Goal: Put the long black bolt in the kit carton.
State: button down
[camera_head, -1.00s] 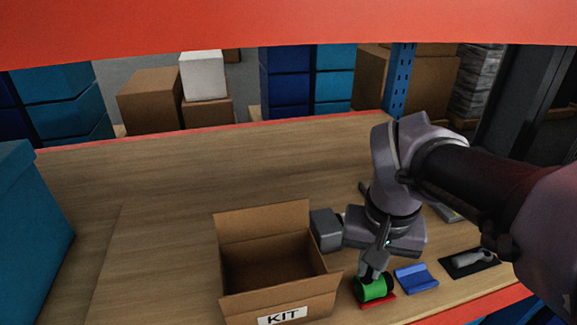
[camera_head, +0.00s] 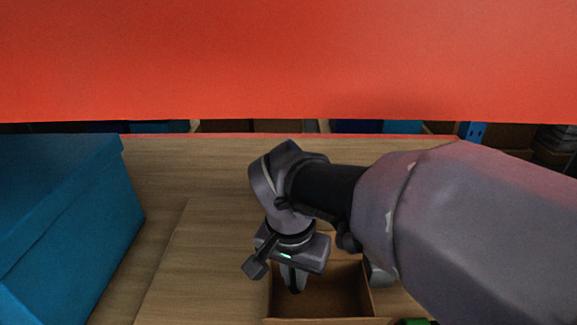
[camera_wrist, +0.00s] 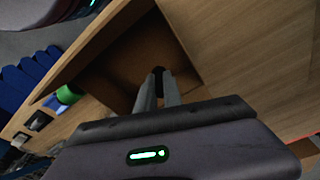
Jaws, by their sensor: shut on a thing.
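The kit carton (camera_head: 338,288) is open-topped brown cardboard, at the bottom of the head view and cut off by its edge. It also shows in the wrist view (camera_wrist: 122,48). My gripper (camera_head: 293,287) points down over the carton's left part. In the wrist view its fingers (camera_wrist: 158,92) are shut on a small dark piece, the long black bolt (camera_wrist: 158,71), against the carton's inside. Most of the bolt is hidden by the fingers, and its length cannot be seen. I cannot tell how far its tip is from the carton floor.
A green round item (camera_wrist: 68,95) lies beside the carton, with blue bins (camera_wrist: 30,78) beyond. A large blue box (camera_head: 70,220) stands at the left. A red shelf beam (camera_head: 290,60) crosses the top of the view. The wooden bench (camera_head: 200,250) is clear left of the carton.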

aim_at(295, 290)
notch_tip(295, 290, down, 9)
jog(key=b, duration=0.4)
jog(key=shift+d+f, duration=0.1)
jog(key=shift+f, duration=0.05)
jog(key=shift+f+b, duration=0.2)
jog(key=shift+b, duration=0.1)
jog(key=c, duration=1.5)
grip_release()
jog(key=r+p, duration=0.2)
jog(key=r, duration=0.2)
jog(key=s+r+p, duration=0.1)
jog(key=r+p, duration=0.1)
jog(key=r, duration=0.2)
jog(key=r+p, duration=0.2)
jog(key=r, duration=0.2)
jog(key=shift+s+a+r, duration=0.2)
jog(key=shift+s+a, duration=0.15)
jog(key=shift+a, duration=0.05)
